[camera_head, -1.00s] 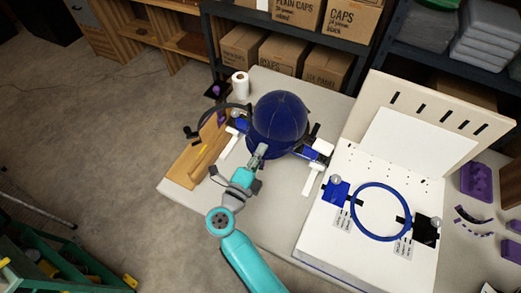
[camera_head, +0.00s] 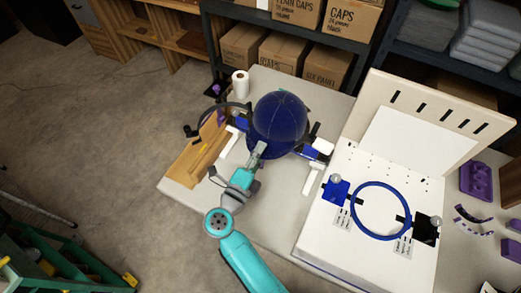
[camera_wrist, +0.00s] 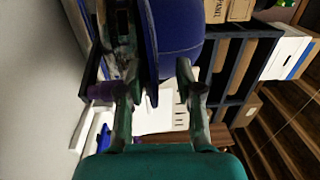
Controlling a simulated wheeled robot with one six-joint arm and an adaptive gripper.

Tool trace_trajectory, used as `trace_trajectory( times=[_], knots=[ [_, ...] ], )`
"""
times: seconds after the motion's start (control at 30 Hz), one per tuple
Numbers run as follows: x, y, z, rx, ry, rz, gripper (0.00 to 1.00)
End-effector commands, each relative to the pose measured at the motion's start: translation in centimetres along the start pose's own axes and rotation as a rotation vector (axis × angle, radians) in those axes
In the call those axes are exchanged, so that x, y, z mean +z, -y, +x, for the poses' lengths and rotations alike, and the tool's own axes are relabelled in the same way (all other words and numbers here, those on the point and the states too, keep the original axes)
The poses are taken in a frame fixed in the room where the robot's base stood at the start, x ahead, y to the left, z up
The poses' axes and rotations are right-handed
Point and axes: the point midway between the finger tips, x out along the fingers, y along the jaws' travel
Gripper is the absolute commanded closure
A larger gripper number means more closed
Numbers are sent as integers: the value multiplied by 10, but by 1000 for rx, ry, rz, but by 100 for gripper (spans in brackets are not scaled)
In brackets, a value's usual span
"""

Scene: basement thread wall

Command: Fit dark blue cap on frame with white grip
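The dark blue cap (camera_head: 281,115) sits dome up near the middle of the table. Under and around it is a frame with blue blocks (camera_head: 311,153) and white grip parts (camera_head: 313,178); the cap hides much of the frame, and I cannot tell how far it is seated. My gripper (camera_head: 262,148) is at the cap's near lower edge. In the wrist view, my gripper (camera_wrist: 158,88) has its fingers apart. The cap's brim edge (camera_wrist: 150,45) lies between them, close to the left finger and clear of the right one.
A blue ring (camera_head: 357,211) is on a white board (camera_head: 324,245) to the right, with an upright panel (camera_head: 418,130) behind. A wooden rack (camera_head: 197,158) stands left of the cap, with a white roll (camera_head: 240,84) behind. Purple pieces (camera_head: 477,181) lie far right. Bare table shows in front.

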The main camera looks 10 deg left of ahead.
Motion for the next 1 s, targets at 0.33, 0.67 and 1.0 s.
trace_trajectory(
  times=[0.33, 0.67, 1.0],
  knots=[
    [1, 0, -64, 1, 6, 0, 62],
    [1, 0, -107, 0, 3, 1, 62],
    [0, 0, -114, 0, 0, 0, 62]
  ],
)
